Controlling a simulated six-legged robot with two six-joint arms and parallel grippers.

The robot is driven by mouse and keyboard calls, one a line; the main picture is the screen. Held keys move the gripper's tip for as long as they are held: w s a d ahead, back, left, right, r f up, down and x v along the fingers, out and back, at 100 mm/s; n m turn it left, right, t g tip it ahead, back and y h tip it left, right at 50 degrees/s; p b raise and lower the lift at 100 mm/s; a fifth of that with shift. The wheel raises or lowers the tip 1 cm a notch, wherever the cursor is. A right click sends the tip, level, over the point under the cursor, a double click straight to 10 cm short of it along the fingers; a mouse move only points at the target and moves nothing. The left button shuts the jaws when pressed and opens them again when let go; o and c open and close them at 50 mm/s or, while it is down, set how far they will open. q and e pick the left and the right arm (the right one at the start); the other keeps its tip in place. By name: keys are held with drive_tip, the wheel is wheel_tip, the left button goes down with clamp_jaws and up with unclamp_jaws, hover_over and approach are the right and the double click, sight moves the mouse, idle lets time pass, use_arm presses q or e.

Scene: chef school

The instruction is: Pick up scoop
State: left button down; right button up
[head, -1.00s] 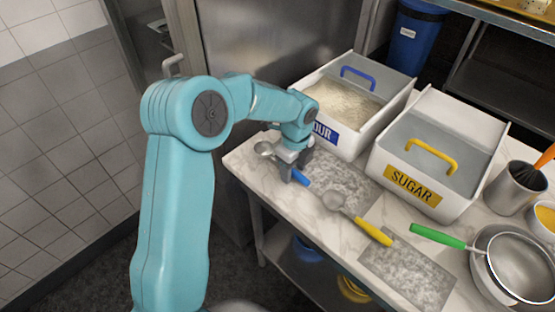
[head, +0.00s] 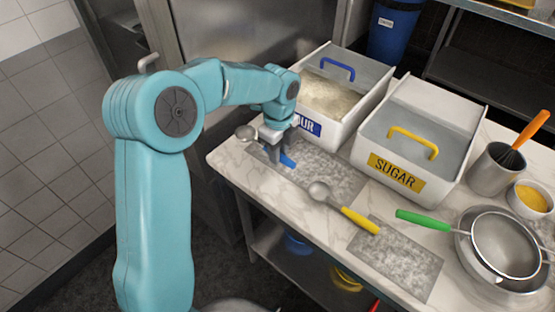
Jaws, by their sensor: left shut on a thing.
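A metal scoop with a blue handle (head: 288,160) is at the left end of the counter, by the flour bin. Its round bowl (head: 245,132) shows to the left of my left gripper (head: 279,158). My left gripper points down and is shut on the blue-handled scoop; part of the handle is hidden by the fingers. A second scoop with a yellow handle (head: 360,221) lies on the counter to the right, its metal bowl (head: 318,191) on the grey patterned mat. My right gripper is not in view.
The flour bin (head: 333,127) and the sugar bin (head: 395,182) stand behind the scoops. A green-handled sieve (head: 424,220) rests on a bowl at right. A metal whisk pot (head: 492,172) and a small yellow-filled bowl (head: 530,200) stand farther right. A second grey mat (head: 410,270) lies in front.

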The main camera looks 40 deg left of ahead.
use_arm(q)
wheel_tip(320, 180, up, 16)
drive_tip(key=shift+f+p, duration=0.2)
drive_tip(key=shift+p, duration=0.15)
